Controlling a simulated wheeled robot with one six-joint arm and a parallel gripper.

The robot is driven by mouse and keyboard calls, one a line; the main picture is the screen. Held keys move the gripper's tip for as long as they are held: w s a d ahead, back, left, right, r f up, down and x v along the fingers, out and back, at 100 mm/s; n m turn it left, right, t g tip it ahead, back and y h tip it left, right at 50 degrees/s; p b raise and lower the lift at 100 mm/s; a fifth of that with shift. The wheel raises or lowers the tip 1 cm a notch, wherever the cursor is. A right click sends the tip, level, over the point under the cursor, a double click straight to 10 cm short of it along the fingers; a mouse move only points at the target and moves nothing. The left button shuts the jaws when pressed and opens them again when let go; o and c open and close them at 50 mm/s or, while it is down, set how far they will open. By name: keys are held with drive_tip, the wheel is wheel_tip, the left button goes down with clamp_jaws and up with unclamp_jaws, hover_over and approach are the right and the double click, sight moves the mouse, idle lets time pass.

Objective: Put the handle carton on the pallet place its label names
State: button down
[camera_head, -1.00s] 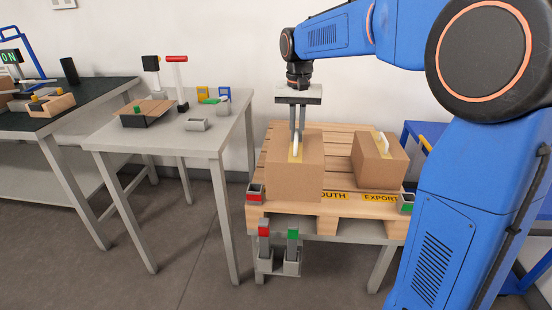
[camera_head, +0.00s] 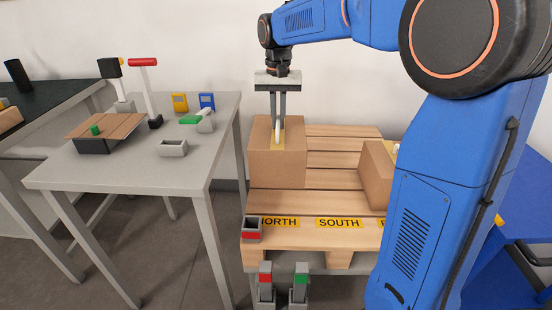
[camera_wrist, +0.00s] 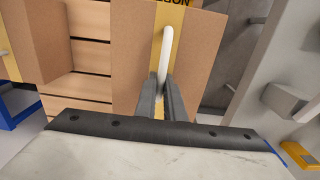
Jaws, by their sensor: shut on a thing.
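My gripper (camera_head: 278,120) is shut on the white handle of a brown handle carton (camera_head: 276,167). The carton is upright at the left side of the wooden pallet (camera_head: 345,200), behind the NORTH tag (camera_head: 279,222). I cannot tell whether its base touches the boards. In the wrist view, the fingers (camera_wrist: 165,95) are on the white handle (camera_wrist: 166,48) of the carton (camera_wrist: 204,45). A yellow label strip runs under the handle; only its last letters, seemingly "GON", show. The SOUTH tag (camera_head: 338,222) is in the middle; a third tag is mostly hidden by my arm.
A second carton (camera_head: 377,175) stands at the pallet's right, partly hidden by my arm. Bare boards lie between the cartons. A red-and-grey holder (camera_head: 251,231) is at the front left corner. A grey table (camera_head: 130,170) with small items stands left.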

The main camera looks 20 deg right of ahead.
drive_tip(key=shift+f, duration=4.6)
drive_tip(key=c, duration=1.8)
unclamp_jaws()
drive_tip(key=shift+f, duration=0.1)
drive_tip(key=shift+c, duration=0.2)
